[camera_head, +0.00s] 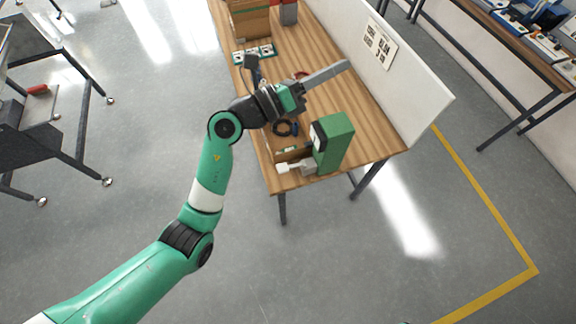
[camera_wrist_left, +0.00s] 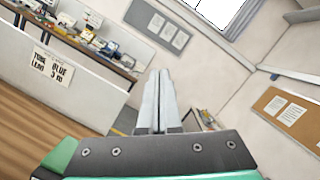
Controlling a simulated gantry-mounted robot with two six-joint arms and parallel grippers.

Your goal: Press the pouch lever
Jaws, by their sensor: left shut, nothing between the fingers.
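A green box-shaped machine (camera_head: 334,142) stands at the near end of the wooden table. A pale, lever-like part (camera_head: 284,168) sticks out low on its left side; I cannot tell for sure that it is the pouch lever. My left gripper (camera_head: 346,66) is shut and empty above the table, with its grey fingers pointing right towards the white panel. It is well apart from the green machine. In the left wrist view the shut fingers (camera_wrist_left: 160,78) point at the far room, and no machine shows there. My right gripper is not in view.
A white upright panel (camera_head: 425,115) with a printed sign (camera_head: 380,43) runs along the table's right side. A wooden box (camera_head: 248,22) stands at the far end.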

